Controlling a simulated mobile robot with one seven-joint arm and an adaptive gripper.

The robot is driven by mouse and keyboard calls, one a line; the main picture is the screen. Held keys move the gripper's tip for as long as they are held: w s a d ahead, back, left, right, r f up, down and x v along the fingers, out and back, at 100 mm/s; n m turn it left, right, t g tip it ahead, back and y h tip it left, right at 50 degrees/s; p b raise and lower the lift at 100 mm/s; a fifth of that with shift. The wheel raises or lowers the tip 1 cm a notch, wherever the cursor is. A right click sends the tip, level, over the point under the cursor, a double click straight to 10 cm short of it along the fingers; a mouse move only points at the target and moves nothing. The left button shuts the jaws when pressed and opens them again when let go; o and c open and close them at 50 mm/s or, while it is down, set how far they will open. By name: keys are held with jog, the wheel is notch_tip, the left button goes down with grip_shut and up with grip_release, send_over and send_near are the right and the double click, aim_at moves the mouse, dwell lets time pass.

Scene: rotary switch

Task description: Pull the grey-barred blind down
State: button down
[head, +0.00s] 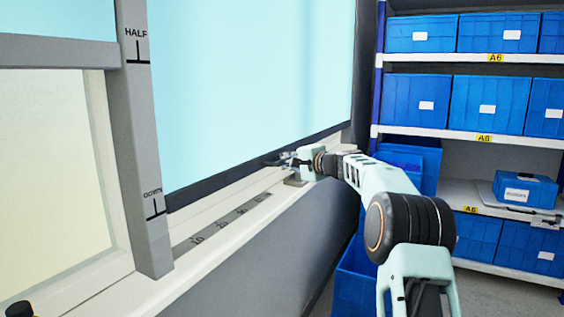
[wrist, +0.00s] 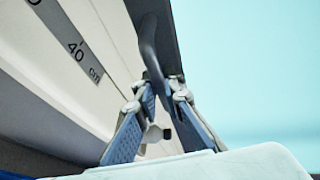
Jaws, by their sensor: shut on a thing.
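In the head view a light-blue blind (head: 250,85) with a dark bottom bar (head: 230,172) hangs low, the bar just above the window sill. To the left, past the post, another blind has a lighter grey bar (head: 55,52), high up with bare pane below it. My gripper (head: 283,159) is at the dark bar, toward its right end. In the wrist view my gripper (wrist: 163,98) is shut on a dark curved handle (wrist: 149,48) beside the dark bar (wrist: 166,28). The handle's lower end is partly hidden between the fingers.
A grey post (head: 133,150) carries HALF and lower marks. A ruler strip (head: 222,222) lies along the sill (head: 150,285). Shelves (head: 470,60) with blue bins stand at the right; a blue bin (head: 355,272) is below the sill's far end. A dark knob (head: 19,308) shows bottom left.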

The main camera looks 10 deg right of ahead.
jog(key=shift+f, duration=0.45)
jog(key=c, duration=2)
grip_release()
jog(key=shift+r, duration=0.1)
jog(key=shift+r, duration=0.1)
jog(key=v, duration=1.2)
